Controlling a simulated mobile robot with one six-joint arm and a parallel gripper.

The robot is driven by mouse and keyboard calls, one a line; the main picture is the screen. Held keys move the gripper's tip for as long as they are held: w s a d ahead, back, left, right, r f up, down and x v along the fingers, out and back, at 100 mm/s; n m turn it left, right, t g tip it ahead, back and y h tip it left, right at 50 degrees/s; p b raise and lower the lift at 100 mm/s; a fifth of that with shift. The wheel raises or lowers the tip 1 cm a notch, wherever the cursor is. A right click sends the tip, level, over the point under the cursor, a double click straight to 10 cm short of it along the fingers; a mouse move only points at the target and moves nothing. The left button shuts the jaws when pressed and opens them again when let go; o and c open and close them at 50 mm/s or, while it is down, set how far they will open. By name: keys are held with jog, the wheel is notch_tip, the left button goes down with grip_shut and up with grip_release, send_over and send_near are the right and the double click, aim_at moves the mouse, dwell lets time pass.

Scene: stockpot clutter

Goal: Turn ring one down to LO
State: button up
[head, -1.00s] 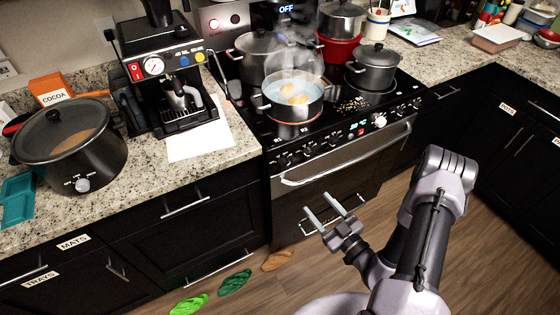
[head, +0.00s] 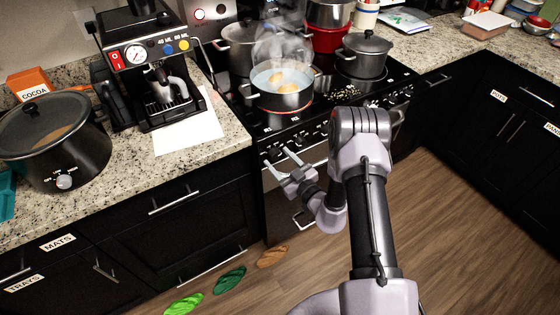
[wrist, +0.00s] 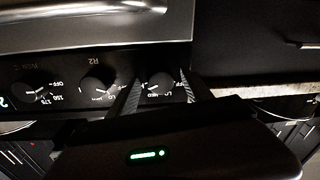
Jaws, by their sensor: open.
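My gripper (head: 276,156) is open in front of the left end of the stove's (head: 318,172) control panel. In the wrist view, which sees the panel upside down, the open fingers (wrist: 160,80) stand on either side of a dark knob (wrist: 158,88) with LO and MED marks. I cannot tell whether they touch it, nor its exact setting. Beside it is a knob (wrist: 98,88) with R2 above it. In the head view a steaming pot (head: 281,101) with pale food stands on a glowing red ring at the front left. My fingers partly cover the panel there.
Other pots, including a grey lidded one (head: 365,55) and a red one (head: 328,40), stand on the stove. The oven handle (wrist: 80,25) runs close to the knobs. A coffee machine (head: 148,60) and black cooker (head: 50,140) stand on the left counter. The floor (head: 440,225) at right is clear.

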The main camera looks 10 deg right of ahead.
grip_shut()
jog(key=shift+n, duration=0.3)
jog(key=n+p, duration=0.2)
jog(key=n, duration=0.1)
jog(key=shift+r+n, duration=0.1)
jog(key=shift+n, duration=0.3)
jog(key=n+p, duration=0.1)
jog(key=n, duration=0.3)
jog(key=shift+d+h, duration=0.1)
jog(key=shift+h, duration=0.2)
jog(key=n, duration=0.4)
jog(key=shift+r, duration=0.1)
jog(key=n, duration=0.4)
jog(key=shift+h, duration=0.4)
jog(key=shift+n, duration=0.4)
